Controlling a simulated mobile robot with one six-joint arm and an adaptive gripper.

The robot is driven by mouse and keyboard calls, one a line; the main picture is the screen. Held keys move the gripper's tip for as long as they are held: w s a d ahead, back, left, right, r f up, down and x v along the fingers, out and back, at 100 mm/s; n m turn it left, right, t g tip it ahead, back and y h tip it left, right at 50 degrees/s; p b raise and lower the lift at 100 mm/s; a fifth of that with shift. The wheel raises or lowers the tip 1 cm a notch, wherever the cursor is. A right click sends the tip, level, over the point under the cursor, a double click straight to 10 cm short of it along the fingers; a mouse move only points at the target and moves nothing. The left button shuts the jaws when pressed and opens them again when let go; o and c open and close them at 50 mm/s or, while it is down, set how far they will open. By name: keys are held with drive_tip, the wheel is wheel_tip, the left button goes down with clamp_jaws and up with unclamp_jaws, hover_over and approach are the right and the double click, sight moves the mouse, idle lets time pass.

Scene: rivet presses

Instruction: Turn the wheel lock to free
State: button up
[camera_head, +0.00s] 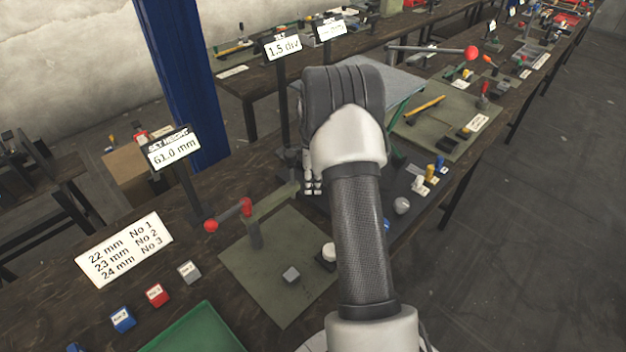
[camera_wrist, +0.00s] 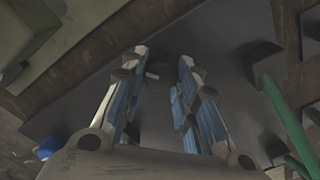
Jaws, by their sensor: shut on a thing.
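My gripper (camera_head: 312,184) is beside the post and olive arm of the press (camera_head: 270,203), partly hidden by my own wrist and forearm. In the wrist view, my two blue-padded fingers (camera_wrist: 168,75) stand around a small dark grey part (camera_wrist: 156,74) at their tips. I take it to be the wheel lock, but its shape and angle are too dark to read. The handwheel cannot be made out; my arm covers much of the area behind. The press's red-knobbed lever (camera_head: 230,213) points left.
Signs reading "61.0 mm" (camera_head: 173,147) and "1.5 div" (camera_head: 282,47) stand on posts nearby. Several coloured blocks, such as the red one (camera_head: 156,295), and a green tray (camera_head: 195,330) lie at front left. A grey knob (camera_head: 402,205) is right of my arm.

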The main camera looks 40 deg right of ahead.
drive_tip(key=shift+n+p, duration=0.3)
drive_tip(key=shift+n, duration=0.7)
drive_tip(key=o, duration=1.1)
wheel_tip(320, 180, up, 8)
drive_tip(key=shift+s+f, duration=0.15)
drive_tip(key=shift+f, duration=0.1)
